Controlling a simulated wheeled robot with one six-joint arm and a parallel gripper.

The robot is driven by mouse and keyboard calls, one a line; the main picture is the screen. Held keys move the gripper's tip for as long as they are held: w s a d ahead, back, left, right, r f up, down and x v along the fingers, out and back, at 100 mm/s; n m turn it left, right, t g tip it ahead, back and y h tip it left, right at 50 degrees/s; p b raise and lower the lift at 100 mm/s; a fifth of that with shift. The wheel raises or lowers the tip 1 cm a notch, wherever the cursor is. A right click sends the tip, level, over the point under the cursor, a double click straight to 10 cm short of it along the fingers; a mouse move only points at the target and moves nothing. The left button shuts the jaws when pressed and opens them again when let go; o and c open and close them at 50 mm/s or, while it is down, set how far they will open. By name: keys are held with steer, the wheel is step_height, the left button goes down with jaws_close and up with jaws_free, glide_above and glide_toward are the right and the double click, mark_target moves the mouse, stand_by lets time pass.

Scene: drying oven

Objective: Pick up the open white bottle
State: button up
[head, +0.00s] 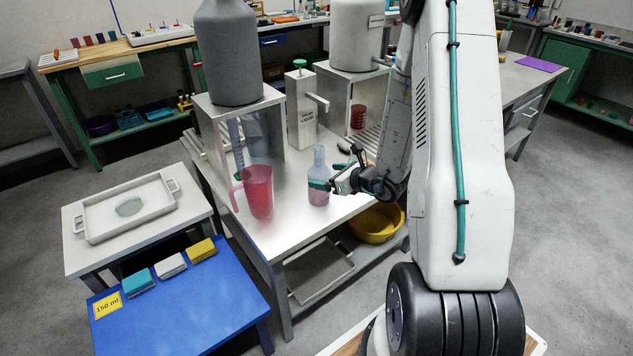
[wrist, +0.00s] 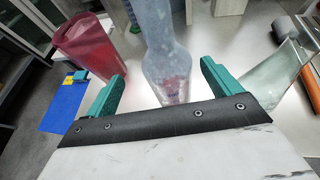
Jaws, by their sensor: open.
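A pale blue-grey, see-through bottle (head: 319,164) with a narrow neck stands upright on the metal table, with something reddish showing in its lower part. I see no cap on it, and it looks more bluish than white. My gripper (head: 322,186) is at the lower half of the bottle, coming from the right. In the wrist view the bottle (wrist: 165,68) lies between the two teal fingers of my open gripper (wrist: 163,76), with a gap on each side. The black palm bar hides part of its lower end.
A red jug (head: 258,190) stands left of the bottle and also shows in the wrist view (wrist: 92,48). A clear glass vessel (wrist: 283,75) is right of my gripper. A metal stand (head: 270,110) and a tall dispenser (head: 301,105) are behind. The table's front edge is bare.

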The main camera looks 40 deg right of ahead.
mark_target(316, 174)
steer(key=shift+w+a+f, duration=0.15)
steer(key=shift+w+f, duration=0.15)
steer(key=shift+w, duration=0.25)
steer(key=shift+d+f+x, duration=0.1)
steer(key=shift+d+x, duration=0.1)
steer(key=shift+x, duration=0.7)
steer(key=shift+d+f+x, duration=0.1)
steer(key=shift+d+x, duration=0.1)
steer(key=shift+x, duration=0.7)
steer(key=shift+d+f+x, duration=0.1)
steer(key=shift+d+x, duration=0.05)
steer(key=shift+x, duration=0.8)
steer(key=shift+a+r, duration=0.1)
steer(key=c, duration=1.2)
